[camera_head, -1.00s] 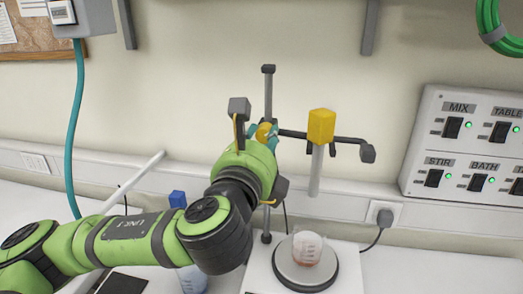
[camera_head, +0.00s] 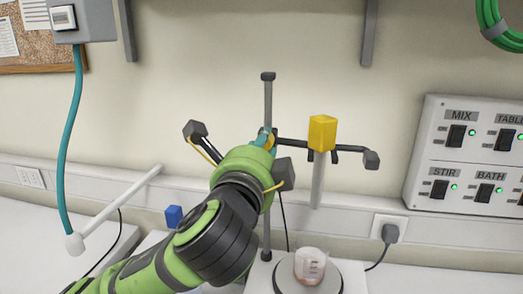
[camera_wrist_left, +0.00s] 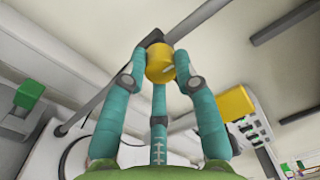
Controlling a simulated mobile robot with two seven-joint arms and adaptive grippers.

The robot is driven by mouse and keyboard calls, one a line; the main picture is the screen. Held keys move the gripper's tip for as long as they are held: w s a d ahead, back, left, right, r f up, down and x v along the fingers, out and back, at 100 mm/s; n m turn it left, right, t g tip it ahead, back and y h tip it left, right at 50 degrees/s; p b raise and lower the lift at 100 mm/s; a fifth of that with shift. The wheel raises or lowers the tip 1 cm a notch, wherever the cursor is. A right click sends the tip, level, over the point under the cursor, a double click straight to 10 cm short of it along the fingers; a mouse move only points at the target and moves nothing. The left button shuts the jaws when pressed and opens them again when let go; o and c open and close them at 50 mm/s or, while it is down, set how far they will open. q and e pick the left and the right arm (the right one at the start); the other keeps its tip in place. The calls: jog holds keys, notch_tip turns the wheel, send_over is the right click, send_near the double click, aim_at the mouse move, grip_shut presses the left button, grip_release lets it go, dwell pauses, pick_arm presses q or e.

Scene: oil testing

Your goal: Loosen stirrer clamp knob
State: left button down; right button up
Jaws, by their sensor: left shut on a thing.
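The yellow clamp knob (camera_wrist_left: 160,65) sits on the stirrer stand's rod, where the horizontal arm meets the upright post (camera_head: 268,100). My left gripper (camera_wrist_left: 160,75) has its teal fingers closed around the knob in the left wrist view. In the head view the gripper (camera_head: 266,138) mostly hides the knob, with only a bit of yellow showing. The stirrer (camera_head: 322,132) has a yellow head on the horizontal arm, with a grey shaft hanging down. My right gripper is in neither view.
A beaker with reddish liquid (camera_head: 310,266) stands on the round plate (camera_head: 338,284) below the stirrer. A switch panel (camera_head: 450,215) is on the wall at right. A teal hose (camera_head: 68,150) hangs at left, and a blue-topped item (camera_head: 173,216) stands near my arm.

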pick_arm(q)
jog(key=shift+n, duration=0.4)
jog(key=c, duration=1)
grip_release()
jog(key=shift+o, duration=0.2)
jog(key=s+a, duration=0.1)
jog(key=s, duration=0.6)
jog(key=shift+s+a, duration=0.15)
jog(key=shift+a, duration=0.1)
jog(key=shift+f, duration=0.15)
